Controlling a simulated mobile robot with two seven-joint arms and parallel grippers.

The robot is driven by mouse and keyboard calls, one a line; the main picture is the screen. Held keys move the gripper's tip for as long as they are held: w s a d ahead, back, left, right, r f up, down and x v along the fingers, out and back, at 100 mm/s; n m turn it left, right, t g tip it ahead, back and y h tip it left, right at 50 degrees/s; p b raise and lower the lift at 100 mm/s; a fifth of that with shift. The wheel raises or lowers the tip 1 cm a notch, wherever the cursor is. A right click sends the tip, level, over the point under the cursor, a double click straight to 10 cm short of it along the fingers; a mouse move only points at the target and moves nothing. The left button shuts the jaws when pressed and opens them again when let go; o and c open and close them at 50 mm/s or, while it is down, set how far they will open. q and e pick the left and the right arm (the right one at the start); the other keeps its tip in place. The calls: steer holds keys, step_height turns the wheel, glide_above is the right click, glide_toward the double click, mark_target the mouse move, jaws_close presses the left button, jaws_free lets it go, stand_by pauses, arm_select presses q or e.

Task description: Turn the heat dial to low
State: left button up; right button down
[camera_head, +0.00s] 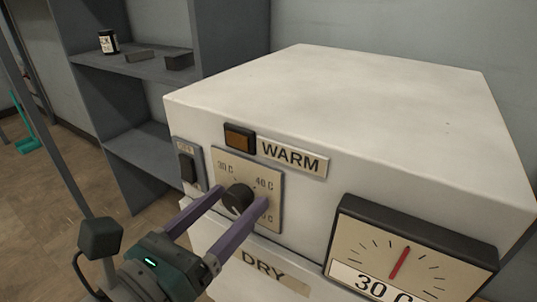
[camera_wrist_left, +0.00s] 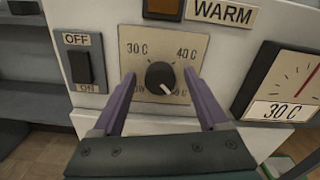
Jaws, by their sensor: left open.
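The heat dial (camera_head: 237,198) is a round black knob on a cream plate (camera_head: 232,162) on the front of a white cabinet. In the left wrist view the dial (camera_wrist_left: 160,77) has a white pointer mark aimed down and right, toward a partly hidden label ending in "0 C". The plate reads 30 C at upper left and 40 C at upper right; a lower-left label ending in "W" is partly covered by a finger. My left gripper (camera_head: 240,197) is open, its purple fingers on either side of the dial with gaps visible in the wrist view. My right gripper is out of view.
An OFF/ON switch (camera_wrist_left: 83,68) sits left of the dial plate. An amber lamp (camera_head: 239,138) and a WARM label (camera_head: 291,158) are above it. A gauge (camera_head: 404,250) reading 30 C juts out at right. Grey shelves (camera_head: 130,66) stand behind left.

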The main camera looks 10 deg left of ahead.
arm_select(q)
jaws_close()
stand_by(0.7)
